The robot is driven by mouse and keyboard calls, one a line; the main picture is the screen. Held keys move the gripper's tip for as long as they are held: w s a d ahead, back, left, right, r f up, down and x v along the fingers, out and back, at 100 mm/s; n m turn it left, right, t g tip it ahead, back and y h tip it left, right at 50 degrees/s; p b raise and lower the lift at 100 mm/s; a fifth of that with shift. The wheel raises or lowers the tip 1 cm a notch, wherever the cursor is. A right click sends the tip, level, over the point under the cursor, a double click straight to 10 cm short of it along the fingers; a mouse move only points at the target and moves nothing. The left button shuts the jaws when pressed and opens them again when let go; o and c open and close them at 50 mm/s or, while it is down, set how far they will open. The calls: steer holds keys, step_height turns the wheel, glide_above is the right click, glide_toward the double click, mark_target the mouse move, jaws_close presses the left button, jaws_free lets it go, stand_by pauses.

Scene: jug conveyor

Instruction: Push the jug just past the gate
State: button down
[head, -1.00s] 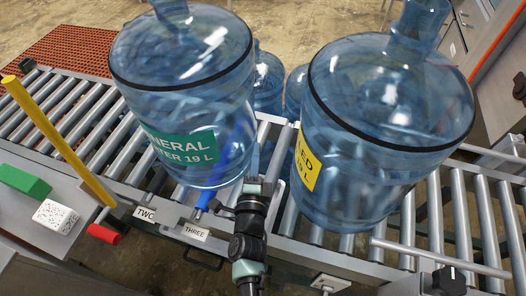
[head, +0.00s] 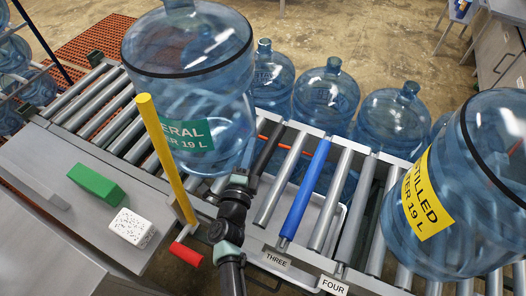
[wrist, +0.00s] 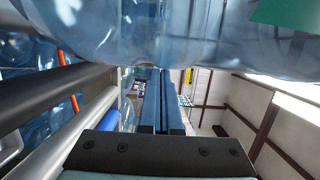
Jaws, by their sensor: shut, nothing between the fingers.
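The jug with the green label (head: 190,100) stands upright on the rollers, left of the blue roller (head: 305,190). The yellow bar of the gate (head: 164,155), with a red handle (head: 186,254) at its foot, rises in front of the jug's left part. My gripper (wrist: 160,110) is shut and empty; in the wrist view its fingers point ahead close to the jug's clear wall (wrist: 170,40). In the head view my wrist (head: 232,215) is at the jug's lower right, and the fingertips are hard to make out. I cannot tell whether they touch the jug.
Another jug with a yellow label (head: 440,190) stands far right on the conveyor. Several jugs (head: 325,98) stand behind it. A green block (head: 98,186) and a white speckled block (head: 131,227) lie on the front ledge. Rollers (head: 90,105) left of the green-label jug are bare.

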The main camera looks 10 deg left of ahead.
mark_target(228, 140)
steer(key=a, duration=0.2)
steer(key=w+a, duration=0.1)
steer(key=a, duration=0.1)
steer(key=w+a+b, duration=0.1)
steer(key=a, duration=0.1)
steer(key=shift+a, duration=0.2)
steer(key=shift+d+r, duration=0.1)
